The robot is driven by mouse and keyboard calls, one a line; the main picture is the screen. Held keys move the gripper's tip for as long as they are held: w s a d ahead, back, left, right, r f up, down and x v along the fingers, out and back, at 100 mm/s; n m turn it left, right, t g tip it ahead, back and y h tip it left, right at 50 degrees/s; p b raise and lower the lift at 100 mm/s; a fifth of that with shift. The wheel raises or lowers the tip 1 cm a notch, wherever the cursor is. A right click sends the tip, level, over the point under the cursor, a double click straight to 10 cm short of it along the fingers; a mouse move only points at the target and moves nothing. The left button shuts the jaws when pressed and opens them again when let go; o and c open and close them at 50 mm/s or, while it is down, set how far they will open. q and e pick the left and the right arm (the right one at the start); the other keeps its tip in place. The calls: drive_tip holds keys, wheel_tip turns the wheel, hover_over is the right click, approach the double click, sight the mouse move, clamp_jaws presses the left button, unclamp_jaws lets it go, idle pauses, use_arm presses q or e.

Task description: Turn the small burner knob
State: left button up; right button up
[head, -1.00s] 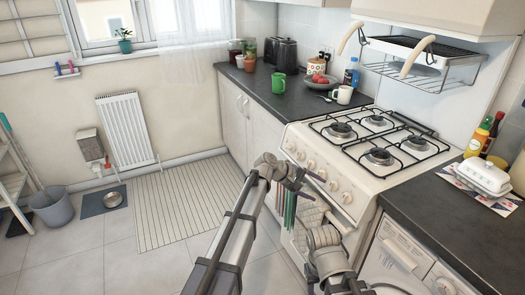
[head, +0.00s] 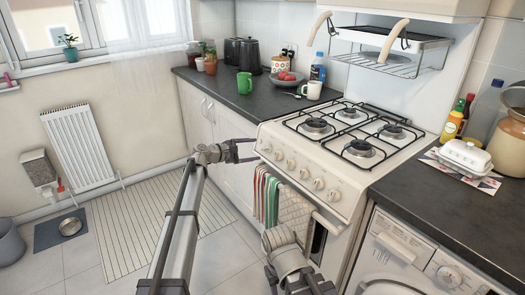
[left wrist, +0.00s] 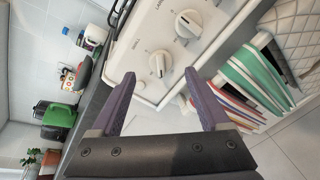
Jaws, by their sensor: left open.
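The white stove (head: 345,170) has a row of round white knobs along its front panel. In the head view the nearest knob to my left gripper is the leftmost one (head: 265,146). My left gripper (head: 246,151) is open and empty, just left of the panel's left end, with its fingers pointing at it. In the left wrist view a white knob (left wrist: 160,64) shows beyond and between the spread purple fingers (left wrist: 163,95), apart from them. A second knob (left wrist: 188,22) is farther up.
Striped towels (head: 266,197) and a quilted cloth (head: 295,212) hang below the knobs on the stove front. Four-burner grates (head: 352,133) top the stove. A green mug (head: 244,83) stands on the left counter.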

sight(264, 149)
use_arm(q)
drive_tip(key=b+x, duration=0.1)
drive_tip(key=x, duration=0.4)
drive_tip(key=shift+w+d+f, duration=0.1)
drive_tip(key=shift+w+d, duration=0.1)
drive_tip(key=shift+d, duration=0.15)
clamp_jaws()
